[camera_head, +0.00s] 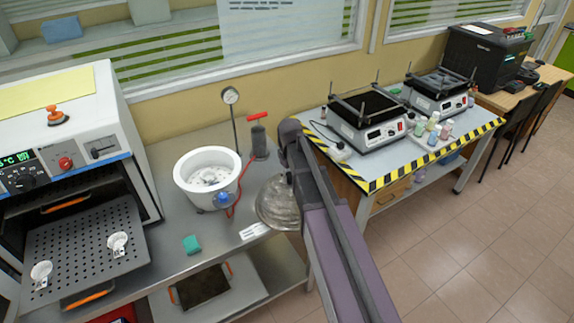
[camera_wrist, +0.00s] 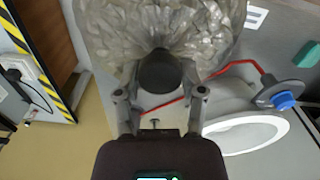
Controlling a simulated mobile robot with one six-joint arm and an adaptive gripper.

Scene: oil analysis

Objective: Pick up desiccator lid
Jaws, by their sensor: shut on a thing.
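The desiccator lid (camera_head: 277,203) is a clear, domed glass piece. In the head view it is at my gripper, to the right of the white desiccator bowl (camera_head: 207,180), by the right edge of the steel bench. In the wrist view the lid (camera_wrist: 110,35) fills the top, and its dark knob (camera_wrist: 160,72) sits between my gripper's two fingers (camera_wrist: 160,95). My gripper is shut on the knob. The bowl is open at the top, and its white rim (camera_wrist: 284,128) shows in the wrist view. My arm hides the fingertips in the head view.
A blue valve (camera_head: 223,199) with a red hose is on the bowl's front. A gauge on a stand (camera_head: 232,97) and a grey cylinder with a red handle (camera_head: 259,135) stand behind. A green block (camera_head: 191,244) lies in front. An open oven (camera_head: 75,190) stands left.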

